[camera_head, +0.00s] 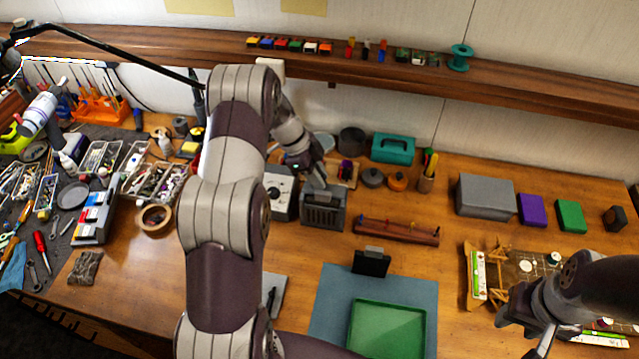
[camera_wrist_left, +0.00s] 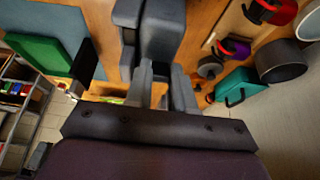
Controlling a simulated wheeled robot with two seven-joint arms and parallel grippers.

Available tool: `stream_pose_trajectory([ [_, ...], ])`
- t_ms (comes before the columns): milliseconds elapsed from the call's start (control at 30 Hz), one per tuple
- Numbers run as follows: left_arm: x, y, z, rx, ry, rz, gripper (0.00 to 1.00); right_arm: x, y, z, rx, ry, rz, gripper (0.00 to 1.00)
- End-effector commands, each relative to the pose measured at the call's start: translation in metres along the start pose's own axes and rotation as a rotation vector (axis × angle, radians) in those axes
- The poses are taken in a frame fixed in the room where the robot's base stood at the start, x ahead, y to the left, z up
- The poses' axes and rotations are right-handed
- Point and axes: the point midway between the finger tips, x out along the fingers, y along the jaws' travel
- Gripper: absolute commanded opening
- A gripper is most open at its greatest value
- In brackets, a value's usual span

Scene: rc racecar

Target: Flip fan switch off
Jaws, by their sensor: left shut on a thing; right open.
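A dark grey box with a slatted front, which looks like the fan (camera_head: 323,213), stands on the bench at centre. My left gripper (camera_head: 316,182) reaches down onto its top from above and is shut on part of it. The switch itself is hidden or too small to make out. In the left wrist view, the fingers (camera_wrist_left: 162,85) point at the grey body of the fan (camera_wrist_left: 160,25), very close to it. My right gripper (camera_head: 535,325) is open and empty at the lower right, far from the fan.
A white-faced unit with a dial (camera_head: 278,188) stands just left of the fan. A wooden rack (camera_head: 396,232) lies to its right. A teal case (camera_head: 393,149) and round containers stand behind. A green tray (camera_head: 387,330) lies in front on a blue mat (camera_head: 330,300).

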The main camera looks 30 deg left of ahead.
Motion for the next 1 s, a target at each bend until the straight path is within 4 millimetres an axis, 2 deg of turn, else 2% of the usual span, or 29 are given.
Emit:
stream_pose_trajectory([
  [467,0.001,0.001,0.001,-0.002,0.014,0.005,0.00,0.004,0.000,0.000,0.000,0.000,0.000,0.43],
  [500,0.001,0.001,0.001,-0.002,0.014,0.005,0.33,0.004,0.000,0.000,0.000,0.000,0.000,0.43],
  [867,-0.004,0.000,0.002,-0.001,0.013,0.001,0.34,0.008,0.000,0.001,0.000,0.000,0.000,0.43],
  [967,-0.019,0.000,0.003,0.000,0.013,-0.001,0.34,0.018,0.000,0.002,0.000,0.000,0.000,0.43],
  [1000,-0.039,0.000,-0.001,-0.001,0.012,0.000,0.34,0.005,0.000,0.001,0.000,-0.001,0.000,0.43],
])
